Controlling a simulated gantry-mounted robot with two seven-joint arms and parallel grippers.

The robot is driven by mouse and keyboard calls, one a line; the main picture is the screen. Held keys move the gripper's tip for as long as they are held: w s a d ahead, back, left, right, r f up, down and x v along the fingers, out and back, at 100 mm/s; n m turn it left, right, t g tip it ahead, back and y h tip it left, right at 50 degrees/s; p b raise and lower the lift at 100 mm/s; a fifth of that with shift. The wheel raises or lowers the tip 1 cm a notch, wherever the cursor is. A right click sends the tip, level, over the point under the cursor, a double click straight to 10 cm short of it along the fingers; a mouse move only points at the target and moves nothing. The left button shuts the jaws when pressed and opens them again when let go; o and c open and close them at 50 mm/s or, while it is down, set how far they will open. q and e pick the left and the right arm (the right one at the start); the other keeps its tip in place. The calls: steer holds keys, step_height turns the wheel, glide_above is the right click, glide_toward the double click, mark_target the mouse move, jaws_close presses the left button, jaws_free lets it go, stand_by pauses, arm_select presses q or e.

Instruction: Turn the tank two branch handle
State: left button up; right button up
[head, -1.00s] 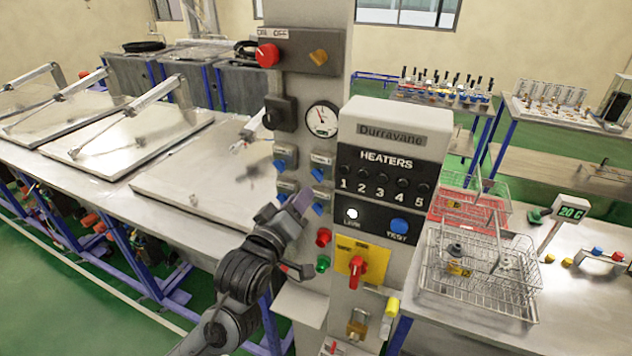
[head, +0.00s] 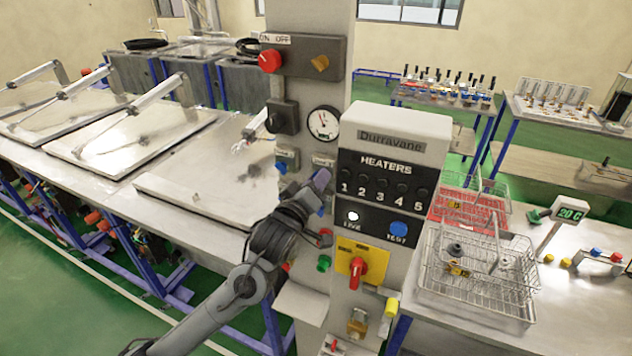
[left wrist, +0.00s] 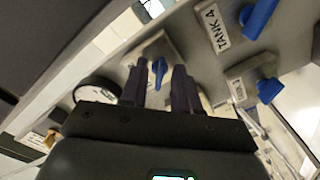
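My left gripper (head: 321,180) is at the right column of blue branch handles on the grey post and covers them in the head view. In the left wrist view my gripper's two dark fingers (left wrist: 160,88) are apart, reaching to a grey valve plate (left wrist: 150,52). A small dark blue piece shows between them; I cannot tell if they touch it. No tank two label can be read. A blue handle beside the TANK 4 label (left wrist: 215,28) and another blue handle (left wrist: 268,90) are clear of the fingers. The upper left blue handle (head: 281,167) shows in the head view. My right gripper is out of view.
A round gauge (head: 323,123) sits just above my gripper. The heater box (head: 390,170) stands close on the right, with a red rotary switch (head: 356,270) below. Tank lids (head: 130,130) lie left.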

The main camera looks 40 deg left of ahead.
arm_select(q)
jaws_close()
steer(key=shift+m+p, duration=4.45)
steer(key=shift+m, duration=4.45)
steer(key=shift+o, duration=0.5)
jaws_free()
